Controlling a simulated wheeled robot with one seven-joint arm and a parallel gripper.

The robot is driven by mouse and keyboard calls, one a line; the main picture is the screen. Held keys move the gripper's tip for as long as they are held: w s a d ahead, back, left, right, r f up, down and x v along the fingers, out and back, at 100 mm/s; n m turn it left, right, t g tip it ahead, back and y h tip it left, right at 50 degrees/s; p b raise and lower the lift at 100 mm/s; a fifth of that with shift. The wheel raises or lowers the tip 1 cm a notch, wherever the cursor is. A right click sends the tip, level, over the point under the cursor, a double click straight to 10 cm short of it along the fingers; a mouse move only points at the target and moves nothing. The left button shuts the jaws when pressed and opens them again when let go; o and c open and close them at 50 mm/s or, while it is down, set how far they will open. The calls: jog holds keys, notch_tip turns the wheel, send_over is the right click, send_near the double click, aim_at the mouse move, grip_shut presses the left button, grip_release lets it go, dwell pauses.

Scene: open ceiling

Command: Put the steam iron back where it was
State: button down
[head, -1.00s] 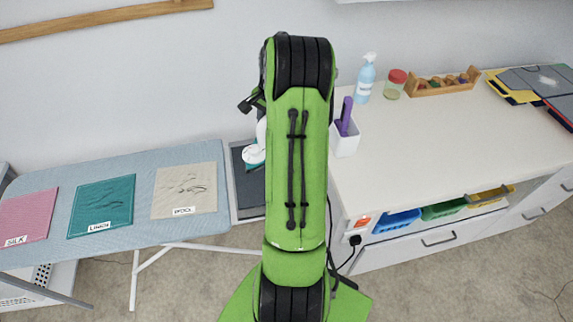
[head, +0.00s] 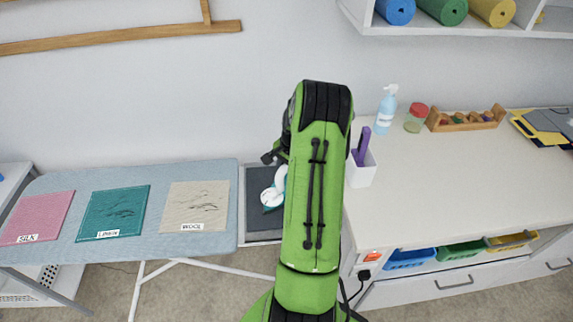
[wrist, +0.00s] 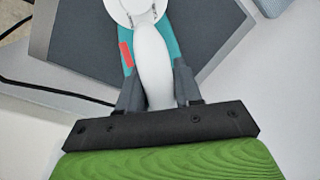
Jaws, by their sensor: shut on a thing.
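The white and teal steam iron (head: 272,190) shows just left of my arm in the head view, over the dark grey pad (head: 262,224) between ironing board and counter. My gripper (wrist: 158,96) is shut on the iron's white handle in the wrist view, one finger on each side. The iron (wrist: 150,48) is seen from above there, with the dark pad (wrist: 85,40) behind it. I cannot tell whether the iron touches the pad.
The ironing board (head: 55,181) with silk, linen and wool cloths is at left. The counter (head: 450,180) at right holds a purple-handled item in a white holder (head: 361,172), a spray bottle (head: 386,112) and a jar (head: 415,118). A black cord (wrist: 50,91) crosses the wrist view.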

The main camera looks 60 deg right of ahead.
jog(key=c, duration=0.8)
grip_release()
jog(key=shift+o, duration=0.2)
